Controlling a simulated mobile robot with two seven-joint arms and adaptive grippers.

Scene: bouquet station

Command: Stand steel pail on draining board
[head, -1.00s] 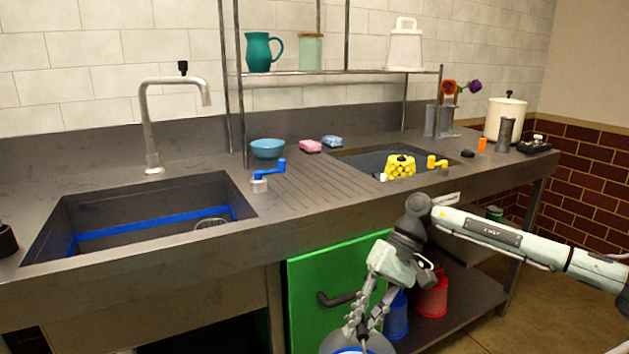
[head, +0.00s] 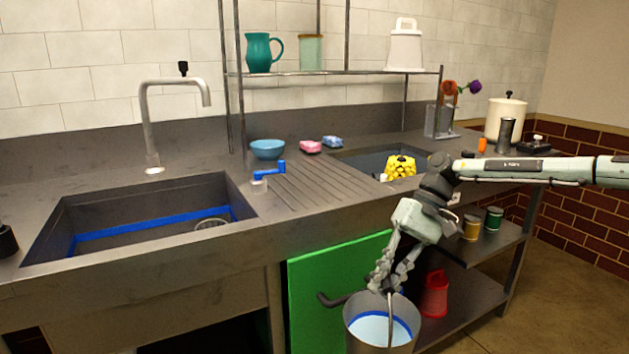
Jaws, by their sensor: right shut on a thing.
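The steel pail (head: 374,335) hangs upright in front of the green cabinet door, below the counter's front edge. It is grey with a blue band inside and pale contents, perhaps water. My right gripper (head: 388,284) is above the pail and shut on its handle. The draining board (head: 312,183) is the grooved part of the counter between the two sinks. My left gripper is not in view.
A blue bowl (head: 267,149), a pink sponge (head: 310,147) and a blue sponge (head: 332,141) sit behind the board. The large sink (head: 150,215) is to the left; a smaller sink (head: 372,160) with a yellow object (head: 400,167) is to the right. The green door (head: 320,275) has a dark handle.

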